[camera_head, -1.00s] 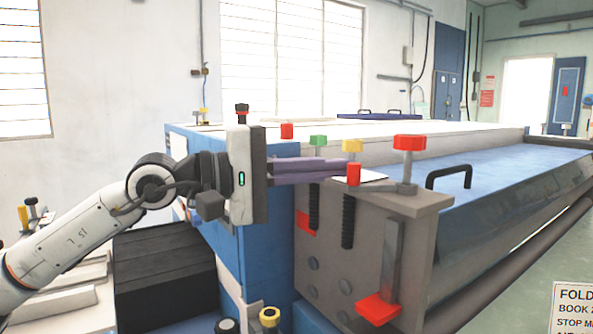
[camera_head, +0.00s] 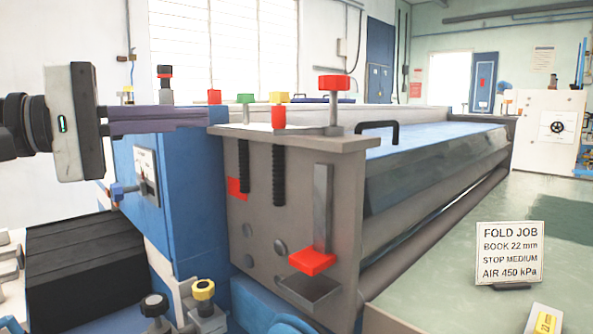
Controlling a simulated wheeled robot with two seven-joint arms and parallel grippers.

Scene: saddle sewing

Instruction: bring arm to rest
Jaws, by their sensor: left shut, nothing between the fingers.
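My left gripper (camera_head: 207,115) comes in from the left edge at mid-height. Its pale body and black plate show at the left, and its purple-grey fingers point right, closed together with nothing between them. The fingertips lie in the picture just left of the grey top plate (camera_head: 300,141) of the machine's end block. I cannot tell how far apart the two are in depth. My right gripper is not in view.
Red (camera_head: 334,83), green (camera_head: 245,98) and yellow (camera_head: 279,98) knobs stand on the end block. A red pedal-like lever (camera_head: 312,262) juts from its front. A black handle (camera_head: 377,128) sits on the blue cover. A sign (camera_head: 510,252) stands on the green surface at right.

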